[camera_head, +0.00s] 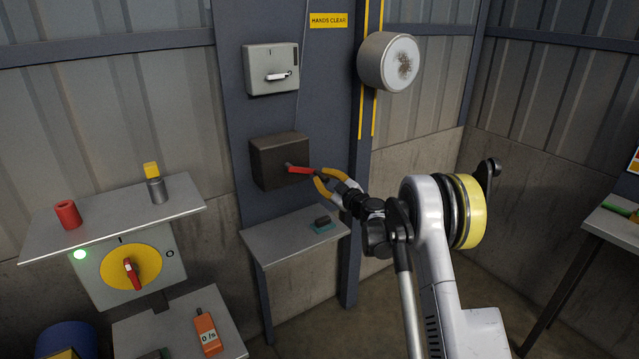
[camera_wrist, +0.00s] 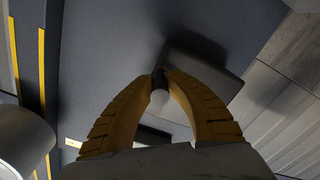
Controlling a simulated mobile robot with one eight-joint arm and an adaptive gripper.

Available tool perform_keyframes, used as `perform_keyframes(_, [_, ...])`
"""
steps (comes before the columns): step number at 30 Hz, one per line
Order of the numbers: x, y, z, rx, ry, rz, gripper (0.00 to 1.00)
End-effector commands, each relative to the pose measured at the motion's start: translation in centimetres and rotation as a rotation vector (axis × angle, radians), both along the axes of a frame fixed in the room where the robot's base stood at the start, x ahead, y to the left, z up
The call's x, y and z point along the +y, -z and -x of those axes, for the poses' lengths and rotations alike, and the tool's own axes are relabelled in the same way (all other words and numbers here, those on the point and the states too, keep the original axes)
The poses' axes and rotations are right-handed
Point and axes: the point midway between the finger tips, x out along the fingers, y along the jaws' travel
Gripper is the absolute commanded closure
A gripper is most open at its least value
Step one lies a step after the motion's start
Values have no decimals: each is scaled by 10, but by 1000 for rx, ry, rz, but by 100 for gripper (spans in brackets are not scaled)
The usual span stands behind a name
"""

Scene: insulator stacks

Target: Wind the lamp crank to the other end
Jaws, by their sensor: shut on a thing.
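The lamp crank is a dark box (camera_head: 279,162) on the blue-grey wall panel, with a red crank arm (camera_head: 299,170) reaching out to the right from its front. My gripper (camera_head: 322,180) has yellow fingers closed around the outer end of the crank, where the handle is mostly hidden. In the wrist view my gripper (camera_wrist: 160,82) has both fingers meeting on a small dark and pale grey handle (camera_wrist: 158,92), with the dark crank box (camera_wrist: 200,70) behind. The round lamp (camera_head: 388,62) is mounted above and right of the box; its face looks unlit.
A switch box (camera_head: 271,70) with a pale lever is above the crank box. A small table (camera_head: 285,239) with a dark block (camera_head: 322,221) stands below. At left are a shelf (camera_head: 110,225) with cylinders and a red rotary switch (camera_head: 132,272). A work table (camera_head: 612,228) is far right.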

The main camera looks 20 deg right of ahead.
Motion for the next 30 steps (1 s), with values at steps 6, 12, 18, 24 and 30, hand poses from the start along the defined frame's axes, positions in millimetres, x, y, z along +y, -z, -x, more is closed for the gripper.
perform_keyframes(6, [-4,-11,-1,-12,2,36,100])
perform_keyframes(12, [-5,-15,-2,-11,2,34,100])
perform_keyframes(18, [-5,-16,-2,-11,2,33,100])
perform_keyframes(24, [-5,-16,-2,-11,2,33,100])
perform_keyframes(30, [-5,-15,-2,-11,1,33,59])
